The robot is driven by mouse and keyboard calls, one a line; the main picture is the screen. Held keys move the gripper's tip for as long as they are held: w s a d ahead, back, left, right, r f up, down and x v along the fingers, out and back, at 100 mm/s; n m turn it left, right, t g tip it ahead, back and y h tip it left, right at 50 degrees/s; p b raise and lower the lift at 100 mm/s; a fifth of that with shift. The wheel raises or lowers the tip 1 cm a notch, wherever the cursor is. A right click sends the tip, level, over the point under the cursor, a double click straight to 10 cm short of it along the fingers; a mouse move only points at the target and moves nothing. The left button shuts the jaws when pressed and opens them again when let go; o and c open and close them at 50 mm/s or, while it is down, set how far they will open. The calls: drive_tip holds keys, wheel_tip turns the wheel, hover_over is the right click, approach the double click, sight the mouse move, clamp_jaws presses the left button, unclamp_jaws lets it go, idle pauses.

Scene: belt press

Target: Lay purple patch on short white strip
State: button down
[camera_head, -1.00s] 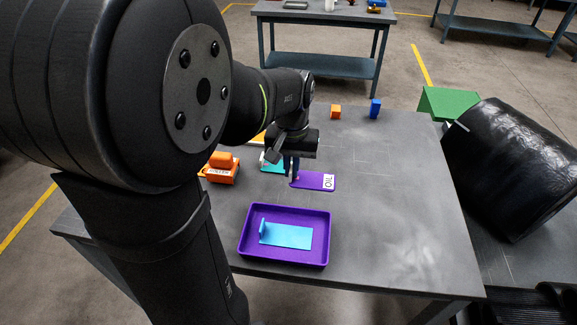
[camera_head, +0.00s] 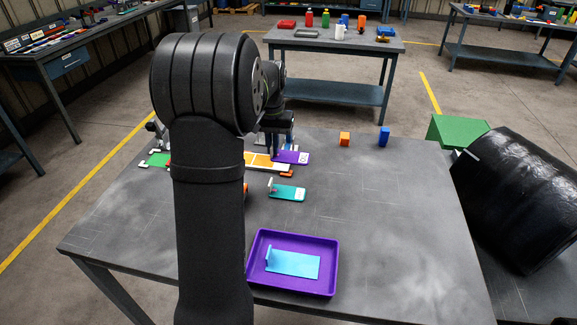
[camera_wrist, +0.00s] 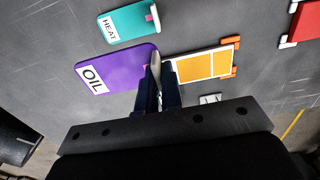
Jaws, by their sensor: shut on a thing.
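My gripper (camera_head: 275,146) is shut on the purple patch (camera_head: 295,157), which has a white label at its right end. The wrist view shows the patch (camera_wrist: 118,70) with its "OIL" label, sticking out left from my fingers (camera_wrist: 157,82). A white-edged strip with orange panels (camera_head: 262,161) lies at the far side of the table, beside or partly under the patch. The strip also shows right of my fingers in the wrist view (camera_wrist: 205,66), with orange clips at its end. My arm hides part of it, and I cannot tell the patch's height above it.
A teal "HEAT" patch (camera_head: 288,193) lies nearer on the table. A purple tray (camera_head: 251,277) with a light blue piece (camera_head: 293,263) stands at the front. Orange (camera_head: 345,139) and blue (camera_head: 384,136) blocks stand at the back. A black roll (camera_head: 520,198) is at the right. The table's right side is clear.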

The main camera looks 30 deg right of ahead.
drive_tip(key=w+a+f, duration=0.1)
drive_tip(key=w, duration=0.6)
drive_tip(key=w+a+f, duration=0.1)
drive_tip(key=w+f, duration=0.1)
drive_tip(key=w, duration=0.6)
drive_tip(key=shift+a, duration=0.35)
drive_tip(key=shift+w+f, duration=0.1)
drive_tip(key=shift+f, duration=2.8)
drive_tip(key=shift+f, duration=0.6)
drive_tip(key=c, duration=1.5)
unclamp_jaws()
